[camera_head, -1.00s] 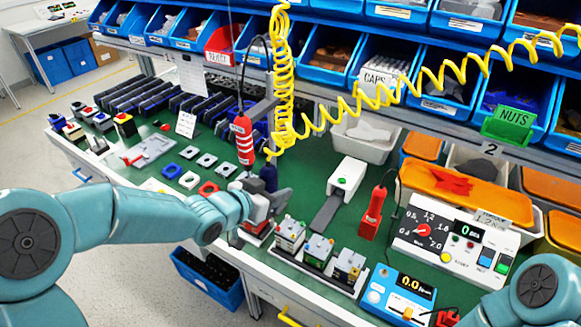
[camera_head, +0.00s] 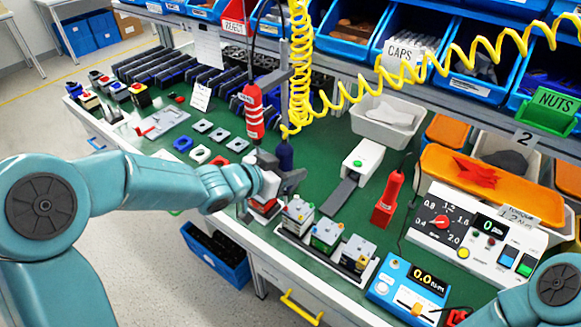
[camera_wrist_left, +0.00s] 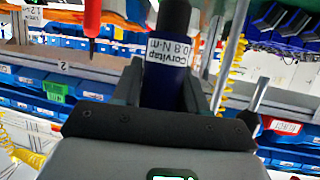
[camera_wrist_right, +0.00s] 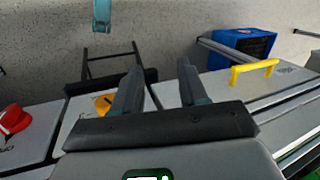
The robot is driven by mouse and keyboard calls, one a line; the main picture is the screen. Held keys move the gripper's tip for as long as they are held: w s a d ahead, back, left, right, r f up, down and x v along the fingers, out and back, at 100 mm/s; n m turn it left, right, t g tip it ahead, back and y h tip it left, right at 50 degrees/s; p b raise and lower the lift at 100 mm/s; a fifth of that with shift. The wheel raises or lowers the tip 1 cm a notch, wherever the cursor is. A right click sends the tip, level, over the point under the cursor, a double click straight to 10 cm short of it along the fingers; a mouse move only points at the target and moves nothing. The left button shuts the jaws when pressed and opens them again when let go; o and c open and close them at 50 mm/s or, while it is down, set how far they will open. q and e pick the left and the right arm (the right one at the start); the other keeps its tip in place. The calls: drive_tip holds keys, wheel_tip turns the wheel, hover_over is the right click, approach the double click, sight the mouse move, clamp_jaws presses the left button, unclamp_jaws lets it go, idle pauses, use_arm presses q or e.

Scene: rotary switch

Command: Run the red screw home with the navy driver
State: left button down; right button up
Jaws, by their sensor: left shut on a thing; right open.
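The navy driver (camera_head: 285,153) stands roughly upright in my left gripper (camera_head: 284,184), which is shut on it above the front part of the green bench. In the left wrist view the navy driver (camera_wrist_left: 168,45) sits between the fingers, with a white label reading "Corvitap 0.8 N·m". A red-and-white unit (camera_head: 264,208) is below the gripper, partly covered by it. The driver's tip and the red screw cannot be made out. My right gripper (camera_wrist_right: 158,88) is open and empty in the right wrist view, above the bench's front edge and floor.
A hanging red driver (camera_head: 253,112) is close behind the left gripper. Several grey-topped switch units (camera_head: 327,235) stand in a rack to its right. A red-handled tool (camera_head: 388,198), a torque display (camera_head: 408,290) and a control box (camera_head: 462,232) are farther right. A yellow coiled hose (camera_head: 300,70) hangs behind.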

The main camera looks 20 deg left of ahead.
use_arm(q)
drive_tip(key=c, duration=1.5)
unclamp_jaws()
clamp_jaws()
